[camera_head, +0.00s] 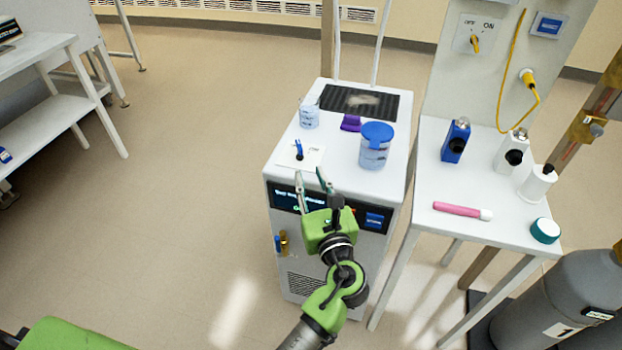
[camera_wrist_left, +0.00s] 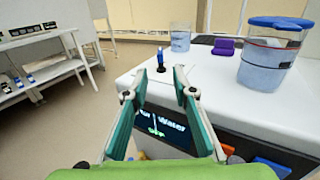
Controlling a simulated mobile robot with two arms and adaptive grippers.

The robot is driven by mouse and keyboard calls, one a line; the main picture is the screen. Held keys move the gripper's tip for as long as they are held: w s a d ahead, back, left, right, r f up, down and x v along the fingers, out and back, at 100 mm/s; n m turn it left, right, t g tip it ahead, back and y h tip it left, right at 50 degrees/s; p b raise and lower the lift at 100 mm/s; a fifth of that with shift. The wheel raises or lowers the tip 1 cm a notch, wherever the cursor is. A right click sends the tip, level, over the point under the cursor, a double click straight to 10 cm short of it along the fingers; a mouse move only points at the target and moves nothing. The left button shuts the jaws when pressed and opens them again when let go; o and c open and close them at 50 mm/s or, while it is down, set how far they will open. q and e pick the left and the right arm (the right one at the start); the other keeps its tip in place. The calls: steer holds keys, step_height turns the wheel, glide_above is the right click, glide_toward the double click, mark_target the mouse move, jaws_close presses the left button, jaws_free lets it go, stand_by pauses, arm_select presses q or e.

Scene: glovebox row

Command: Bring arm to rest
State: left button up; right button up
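My left gripper (camera_head: 311,178) is at the front edge of a white cabinet-like machine (camera_head: 285,160). Its two fingers stand apart with nothing between them, and the gap also shows in the left wrist view (camera_wrist_left: 157,80). Just beyond the fingertips, a small blue and black lever (camera_head: 299,150) stands on a white plate on the machine's top; it also shows in the wrist view (camera_wrist_left: 160,62). The fingers look apart from it. My right gripper is not in view.
The machine top holds a blue-lidded container (camera_head: 375,147), a smaller clear cup (camera_head: 309,117) and a purple block (camera_head: 351,123). A side table (camera_head: 428,180) with bottles and a pink tube (camera_head: 462,210) stands right. A grey cylinder (camera_head: 565,300) is at lower right. Floor on the left is clear.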

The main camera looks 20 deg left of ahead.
arm_select(q)
steer(key=s+a+f+n+g+h, duration=0.3)
steer(key=s+a+f+n+g, duration=0.65)
steer(key=s+f+n, duration=0.7)
steer(key=s+d+n+g+h, duration=0.3)
steer(key=s+n+h, duration=0.3)
steer(key=s+n, duration=0.75)
step_height(320, 180, down, 25)
steer(key=s+m, duration=0.2)
steer(key=s+a+f+g, duration=0.2)
steer(key=s+a+f, duration=0.1)
steer(key=s+f, duration=1.4)
steer(key=shift+s+f, duration=0.35)
steer(key=shift+f, duration=0.05)
